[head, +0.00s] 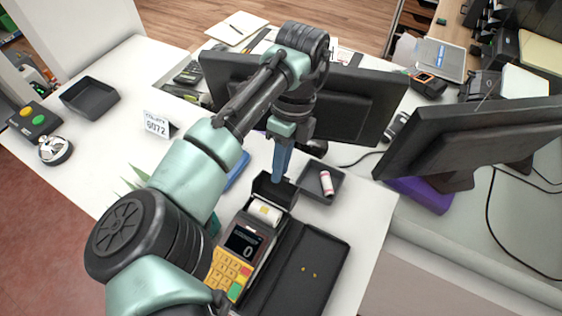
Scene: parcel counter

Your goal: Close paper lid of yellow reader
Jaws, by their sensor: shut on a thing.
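The yellow reader (229,276) lies on the white counter, with yellow keys and a dark screen showing 0. Its paper bay is open, and a paper roll (264,211) shows inside. The dark paper lid (273,189) stands raised at the far end of the bay. My gripper (280,177) points down at the lid's upper edge, with its blue fingers together. It is shut on the lid; the exact contact is small and partly hidden.
A black tray (311,190) with a white-and-red roll stands just right of the lid. An open black folder or case (303,270) lies right of the reader. Two monitors (365,105) (470,140) stand behind. A bell (55,149) and an empty tray (90,98) are far left.

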